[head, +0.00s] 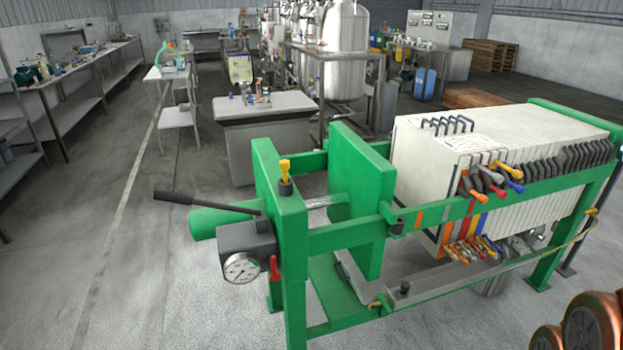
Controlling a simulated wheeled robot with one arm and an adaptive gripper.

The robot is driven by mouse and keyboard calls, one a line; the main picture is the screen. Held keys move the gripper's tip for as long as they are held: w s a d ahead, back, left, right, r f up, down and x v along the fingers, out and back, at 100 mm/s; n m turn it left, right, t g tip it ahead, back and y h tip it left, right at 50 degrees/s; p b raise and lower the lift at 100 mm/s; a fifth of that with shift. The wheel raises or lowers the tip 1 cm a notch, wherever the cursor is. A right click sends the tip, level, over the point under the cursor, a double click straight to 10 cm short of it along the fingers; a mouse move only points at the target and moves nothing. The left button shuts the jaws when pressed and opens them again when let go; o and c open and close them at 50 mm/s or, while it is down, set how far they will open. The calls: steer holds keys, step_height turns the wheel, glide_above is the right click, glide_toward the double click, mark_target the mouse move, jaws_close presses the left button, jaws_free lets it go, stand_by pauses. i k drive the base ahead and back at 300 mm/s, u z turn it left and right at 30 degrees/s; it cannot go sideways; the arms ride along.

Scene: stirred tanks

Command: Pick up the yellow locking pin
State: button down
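The yellow locking pin (285,170) stands upright in a dark socket (286,188) on top of the green end frame of the filter press (292,215). Its yellow head shows clear above the socket, and its lower part is hidden inside. No part of my gripper shows in the head view.
A black lever (205,202) sticks out left from the press near the pin, above a pressure gauge (240,267). White filter plates (490,150) fill the press on the right. A grey bench (262,108) stands behind. The floor (110,270) at left is clear.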

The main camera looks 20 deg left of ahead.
mark_target(284, 165)
steer(key=u, duration=2.75)
steer(key=i, duration=0.95)
steer(key=z, duration=0.95)
